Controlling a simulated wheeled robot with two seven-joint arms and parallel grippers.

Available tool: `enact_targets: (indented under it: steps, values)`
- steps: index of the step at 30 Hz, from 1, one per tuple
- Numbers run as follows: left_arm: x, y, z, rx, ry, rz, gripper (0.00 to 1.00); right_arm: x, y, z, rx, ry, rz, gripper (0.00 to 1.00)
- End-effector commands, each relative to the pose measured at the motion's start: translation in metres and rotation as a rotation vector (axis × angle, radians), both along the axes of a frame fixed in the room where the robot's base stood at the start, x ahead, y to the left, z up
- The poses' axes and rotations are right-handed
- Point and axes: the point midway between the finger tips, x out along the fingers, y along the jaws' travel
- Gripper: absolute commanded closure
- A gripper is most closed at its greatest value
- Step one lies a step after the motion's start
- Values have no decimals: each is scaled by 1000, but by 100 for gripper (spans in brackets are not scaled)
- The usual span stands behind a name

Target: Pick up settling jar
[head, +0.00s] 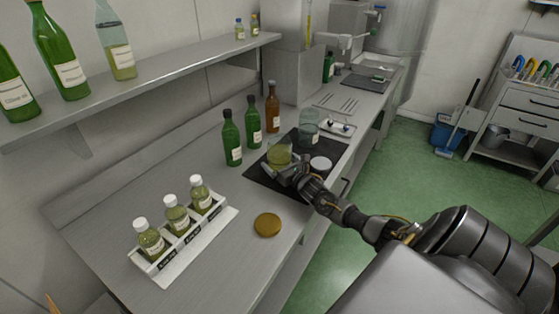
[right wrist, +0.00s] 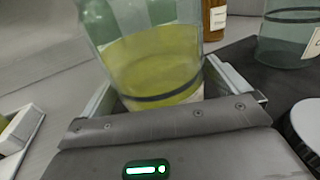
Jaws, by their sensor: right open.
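The settling jar (head: 279,152) is a clear glass jar with yellow-green liquid, upright on the dark mat (head: 262,178) on the steel counter. My right gripper (head: 284,175) is at its near side, low down. In the right wrist view the jar (right wrist: 155,62) stands between the two fingers of the open gripper (right wrist: 168,85). A dark band runs round the jar there. The fingertips are partly hidden by the jar, and I cannot tell whether they touch it. My left gripper is not in view.
A second glass jar (head: 308,122) and a white lid (head: 320,163) are close by on the mat. Green bottles (head: 232,140) and a brown bottle (head: 272,108) stand behind. A gold lid (head: 267,224) and a white rack (head: 170,272) with 3 sample bottles are in front.

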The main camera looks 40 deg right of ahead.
Motion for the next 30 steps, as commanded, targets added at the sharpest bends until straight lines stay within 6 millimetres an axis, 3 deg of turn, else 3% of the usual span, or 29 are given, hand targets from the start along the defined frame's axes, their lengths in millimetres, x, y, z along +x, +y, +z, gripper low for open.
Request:
enact_targets:
  steps: [3,21,30]
  values:
    - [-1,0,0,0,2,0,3,0,0,0,0,0,0,3]
    - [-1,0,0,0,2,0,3,1,-1,4,-1,-8,-1,79]
    - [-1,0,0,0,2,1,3,0,-1,4,-1,-7,-2,79]
